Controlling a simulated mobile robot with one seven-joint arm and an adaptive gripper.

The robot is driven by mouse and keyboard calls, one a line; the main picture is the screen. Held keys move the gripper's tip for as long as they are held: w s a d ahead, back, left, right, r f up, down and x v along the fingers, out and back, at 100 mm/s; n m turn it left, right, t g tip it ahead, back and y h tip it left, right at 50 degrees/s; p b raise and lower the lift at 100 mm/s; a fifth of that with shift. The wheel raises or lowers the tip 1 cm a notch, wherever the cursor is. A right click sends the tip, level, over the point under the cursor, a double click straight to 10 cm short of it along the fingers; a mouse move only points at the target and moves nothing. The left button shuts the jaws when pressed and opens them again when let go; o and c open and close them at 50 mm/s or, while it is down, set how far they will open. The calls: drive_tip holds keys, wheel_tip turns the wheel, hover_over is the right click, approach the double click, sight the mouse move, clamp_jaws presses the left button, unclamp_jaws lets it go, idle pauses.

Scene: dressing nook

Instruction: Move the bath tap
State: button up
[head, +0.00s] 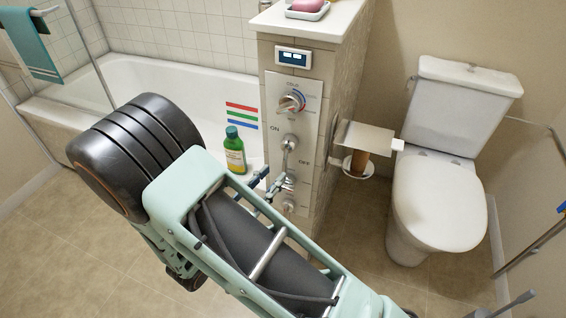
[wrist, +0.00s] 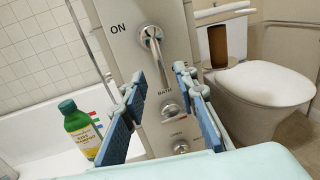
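The bath tap is a chrome lever (head: 288,146) on the steel panel of the tiled pillar, between the ON and OFF marks. In the wrist view the lever (wrist: 154,47) points down, tilted slightly right, with the word BATH below it. My gripper (head: 273,182) is in front of the panel, just below the lever in the head view. In the wrist view my gripper (wrist: 160,80) is open, its two blue-padded fingers on either side of the lever's lower end. I cannot tell whether a finger touches the lever.
A temperature dial (head: 291,102) sits above the tap and small knobs (wrist: 181,147) below. A green-and-yellow bottle (head: 234,151) stands left of the pillar by the bathtub (head: 180,80). A toilet-roll holder (head: 364,138) and toilet (head: 440,185) are at the right.

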sight(283, 164)
drive_tip(key=x, duration=0.7)
clamp_jaws()
idle(0.3)
